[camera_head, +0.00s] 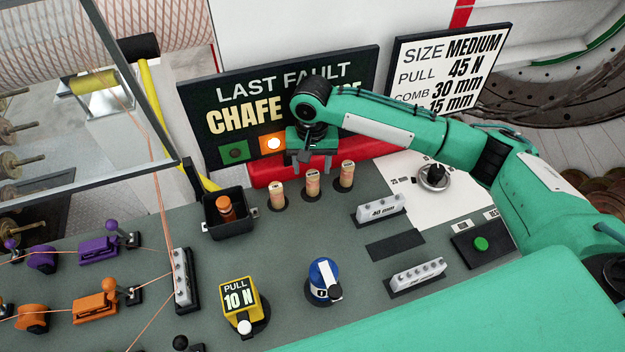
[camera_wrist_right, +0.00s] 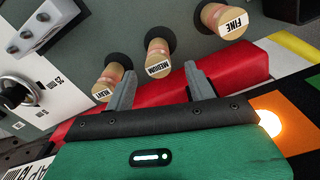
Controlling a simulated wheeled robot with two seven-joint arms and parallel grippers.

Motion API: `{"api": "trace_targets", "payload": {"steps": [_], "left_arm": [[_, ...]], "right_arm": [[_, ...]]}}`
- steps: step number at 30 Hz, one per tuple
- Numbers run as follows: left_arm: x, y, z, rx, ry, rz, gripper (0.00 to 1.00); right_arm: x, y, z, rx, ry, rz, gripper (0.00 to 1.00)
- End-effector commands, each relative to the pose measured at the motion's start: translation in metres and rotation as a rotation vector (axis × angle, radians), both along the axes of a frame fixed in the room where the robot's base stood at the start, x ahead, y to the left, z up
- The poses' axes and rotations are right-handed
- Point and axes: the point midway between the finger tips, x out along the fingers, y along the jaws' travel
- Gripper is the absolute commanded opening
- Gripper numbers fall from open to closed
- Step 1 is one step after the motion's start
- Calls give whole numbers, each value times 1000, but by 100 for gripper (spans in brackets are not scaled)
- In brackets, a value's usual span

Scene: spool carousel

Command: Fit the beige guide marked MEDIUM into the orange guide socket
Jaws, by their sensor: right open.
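Three beige guides stand upright in a row on the grey bench. The wrist view shows their labels: MEDIUM in the middle (camera_wrist_right: 157,60), FINE (camera_wrist_right: 222,20) and HEAVY (camera_wrist_right: 108,82) on either side. In the head view the MEDIUM guide (camera_head: 312,185) is the middle one. My right gripper (camera_head: 312,164) is open and empty just above and behind it; in the wrist view its fingers (camera_wrist_right: 157,76) point toward the MEDIUM guide, apart from it. Orange fittings (camera_head: 95,308) with a lever stand at the left; I cannot tell which part is the socket. My left gripper is not in view.
A black bin (camera_head: 228,222) holding an orange piece stands left of the guides. A red bar (camera_head: 268,174) and the fault sign (camera_head: 230,92) are behind them. A yellow PULL 10 N block (camera_head: 240,300) and blue knob (camera_head: 323,278) stand in front. Threads cross the left side.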

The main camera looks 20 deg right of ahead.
Motion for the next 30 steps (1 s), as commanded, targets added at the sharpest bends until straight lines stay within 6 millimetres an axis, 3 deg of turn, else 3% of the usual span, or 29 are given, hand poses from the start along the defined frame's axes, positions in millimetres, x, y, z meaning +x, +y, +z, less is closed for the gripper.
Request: {"api": "trace_targets", "payload": {"steps": [3,9,16,17,24,30], "left_arm": [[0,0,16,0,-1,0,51],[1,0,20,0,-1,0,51],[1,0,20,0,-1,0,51],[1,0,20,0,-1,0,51],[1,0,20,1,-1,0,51],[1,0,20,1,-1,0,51]], "right_arm": [[-4,-1,-13,-3,3,-1,55],[-4,-1,-38,-2,1,0,55],[-4,-1,-41,-1,-1,1,55],[-4,-1,-41,-1,-1,1,53],[-4,-1,-41,-1,-1,1,6],[-3,-1,-40,-1,-1,1,5]]}}
